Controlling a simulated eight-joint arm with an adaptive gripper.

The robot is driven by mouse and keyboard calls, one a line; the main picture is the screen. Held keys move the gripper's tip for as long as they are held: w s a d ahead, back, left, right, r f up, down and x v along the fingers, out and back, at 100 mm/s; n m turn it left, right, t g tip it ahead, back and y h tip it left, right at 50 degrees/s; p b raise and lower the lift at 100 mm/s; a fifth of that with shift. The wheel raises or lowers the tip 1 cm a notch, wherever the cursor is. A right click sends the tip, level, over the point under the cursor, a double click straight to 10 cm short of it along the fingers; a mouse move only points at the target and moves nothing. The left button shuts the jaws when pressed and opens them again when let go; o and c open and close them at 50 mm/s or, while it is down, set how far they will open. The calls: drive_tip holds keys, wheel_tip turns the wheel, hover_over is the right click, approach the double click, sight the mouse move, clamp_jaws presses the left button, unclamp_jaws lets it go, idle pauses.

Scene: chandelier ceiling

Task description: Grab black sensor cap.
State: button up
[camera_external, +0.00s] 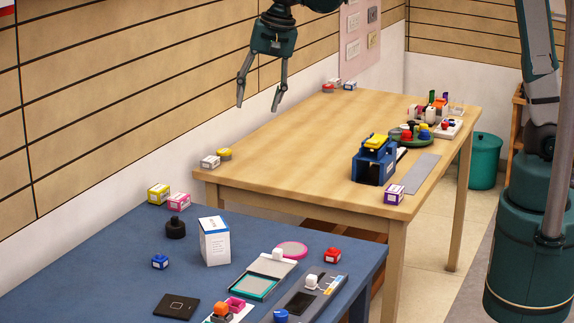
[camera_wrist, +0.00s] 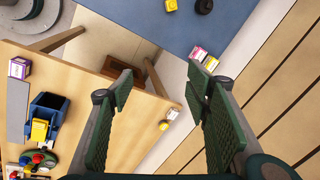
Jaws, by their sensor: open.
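A black round piece with a narrower top, which looks like the sensor cap (camera_external: 175,229), stands upright on the blue table, left of a white box. In the wrist view a dark round piece (camera_wrist: 204,6), probably the same cap, shows at the top edge, partly cut off. My gripper (camera_external: 258,104) is open and empty, high above the tables and well away from the cap, up and to its right in the external view. Its two spread fingers also show in the wrist view (camera_wrist: 163,88), with nothing between them.
A tall white box (camera_external: 215,242) stands close to the cap. Yellow (camera_external: 158,193) and pink (camera_external: 179,201) boxes lie behind it, and a small blue box (camera_external: 160,262) in front. The wooden table (camera_external: 300,150) holds a blue device (camera_external: 374,163). A slatted wall (camera_external: 110,90) runs behind.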

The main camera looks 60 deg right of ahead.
drive_tip(key=w+a+f+m+g, duration=0.1)
drive_tip(key=w+a+f+m, duration=0.3)
drive_tip(key=w+a+f, duration=0.55)
drive_tip(key=m+g+p, duration=0.1)
drive_tip(key=m+g, duration=0.1)
drive_tip(key=m, duration=0.2)
hover_over(176, 221)
drive_tip(key=d, duration=0.2)
drive_tip(key=shift+h, duration=0.3)
drive_tip(key=f, duration=1.1)
drive_tip(key=shift+w+a+f, duration=0.15)
drive_tip(key=shift+w+f, duration=0.1)
drive_tip(key=shift+f, duration=0.15)
drive_tip(key=shift+a+f, duration=0.2)
drive_tip(key=shift+f, duration=0.1)
drive_tip(key=shift+f, duration=1.3)
drive_tip(key=shift+w+a+f+b, duration=0.1)
drive_tip(key=shift+f+b, duration=0.15)
drive_tip(key=shift+f, duration=1.05)
drive_tip(key=shift+w+f+b, duration=0.1)
drive_tip(key=shift+f+b, duration=0.15)
drive_tip(key=shift+f, duration=1.05)
